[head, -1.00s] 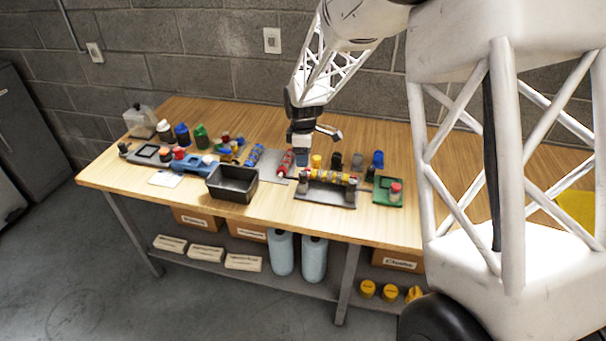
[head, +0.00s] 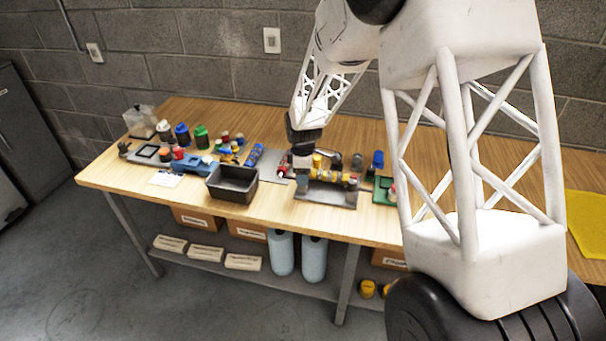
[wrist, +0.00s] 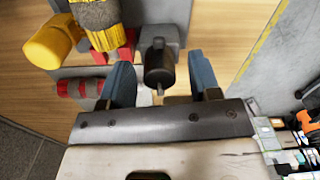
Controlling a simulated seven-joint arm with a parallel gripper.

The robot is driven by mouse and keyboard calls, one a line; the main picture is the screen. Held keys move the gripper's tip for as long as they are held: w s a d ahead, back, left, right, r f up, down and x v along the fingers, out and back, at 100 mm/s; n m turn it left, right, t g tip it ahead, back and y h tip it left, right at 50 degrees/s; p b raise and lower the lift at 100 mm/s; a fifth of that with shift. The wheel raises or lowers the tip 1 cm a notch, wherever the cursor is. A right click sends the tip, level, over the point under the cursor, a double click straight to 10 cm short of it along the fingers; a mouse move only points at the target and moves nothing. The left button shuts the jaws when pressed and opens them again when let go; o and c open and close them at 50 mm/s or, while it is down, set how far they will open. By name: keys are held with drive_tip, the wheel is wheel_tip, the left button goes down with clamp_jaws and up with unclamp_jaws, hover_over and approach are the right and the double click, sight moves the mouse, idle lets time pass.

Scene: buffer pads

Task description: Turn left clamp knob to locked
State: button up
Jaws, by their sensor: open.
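The clamp fixture (head: 325,200) has a dark grey base and lies near the front of the bench, with a yellow roller (head: 334,178) across it. My gripper (head: 301,181) is down at the fixture's left end and hides the left clamp there. In the wrist view my gripper (wrist: 160,75) is open, with one blue finger on each side of a black knob (wrist: 159,66) on a grey block. This looks like the left clamp knob. I see gaps beside it, and cannot tell whether a finger touches it. A red ribbed knob (wrist: 78,88) is left of the left finger.
In the wrist view the yellow-brown roller (wrist: 98,14) and a yellow cap (wrist: 53,42) lie close by on the upper left. A black bin (head: 232,184) stands left of the fixture. A green pad (head: 383,190) and several bottles are right and behind.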

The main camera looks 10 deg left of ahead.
drive_tip(key=shift+f, duration=0.1)
drive_tip(key=c, duration=0.9)
drive_tip(key=shift+m, duration=0.5)
drive_tip(key=m, duration=0.3)
drive_tip(key=shift+m, duration=0.4)
drive_tip(key=m, duration=1.3)
